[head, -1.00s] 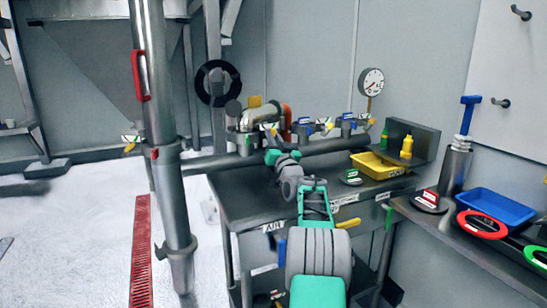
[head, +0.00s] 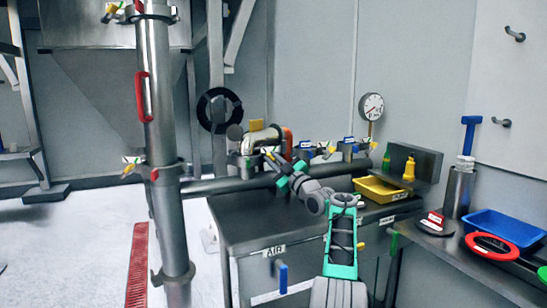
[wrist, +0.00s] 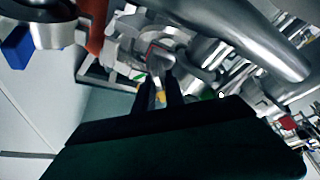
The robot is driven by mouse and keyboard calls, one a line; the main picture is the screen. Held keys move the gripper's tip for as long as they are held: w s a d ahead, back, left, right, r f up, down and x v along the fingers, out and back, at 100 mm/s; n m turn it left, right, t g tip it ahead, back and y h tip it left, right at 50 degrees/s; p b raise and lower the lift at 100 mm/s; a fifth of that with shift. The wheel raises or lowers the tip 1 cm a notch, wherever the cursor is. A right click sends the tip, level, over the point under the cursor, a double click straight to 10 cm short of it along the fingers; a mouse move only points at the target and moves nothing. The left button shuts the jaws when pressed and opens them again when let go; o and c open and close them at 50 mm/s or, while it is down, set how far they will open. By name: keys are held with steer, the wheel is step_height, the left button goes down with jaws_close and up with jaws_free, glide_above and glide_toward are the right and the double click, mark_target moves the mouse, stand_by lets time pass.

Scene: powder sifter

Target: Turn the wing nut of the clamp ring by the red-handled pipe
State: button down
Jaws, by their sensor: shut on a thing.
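The vertical steel pipe with a red handle (head: 143,96) stands at the left in the head view. A clamp ring (head: 165,169) with a small yellow-tipped part (head: 128,169) is around it below the handle. My gripper (head: 270,156) is away from that pipe, at the valve manifold on the back of the bench. In the wrist view, my gripper (wrist: 161,96) is shut on a small yellow-tipped piece (wrist: 160,98). It looks like a wing nut, but its shape is mostly hidden between the dark fingers. A curved steel pipe (wrist: 255,40) and a red-brown collar (wrist: 97,28) are close by.
A pressure gauge (head: 371,106), a yellow tray (head: 378,190) and a blue tray (head: 503,228) are to the right. A red floor grate (head: 138,265) lies at the left. The bench top's left part is clear.

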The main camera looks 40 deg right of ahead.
steer(key=shift+n+p, duration=0.3)
steer(key=shift+n, duration=0.4)
steer(key=c, duration=1.5)
jaws_free()
steer(key=shift+c, duration=0.2)
steer(key=shift+s+f+b, duration=0.25)
steer(key=shift+s+b, duration=0.15)
steer(key=shift+s, duration=0.05)
steer(key=b+v, duration=0.1)
steer(key=v, duration=0.5)
steer(key=shift+s+b, duration=0.3)
steer(key=shift+s, duration=0.15)
steer(key=shift+d, duration=0.1)
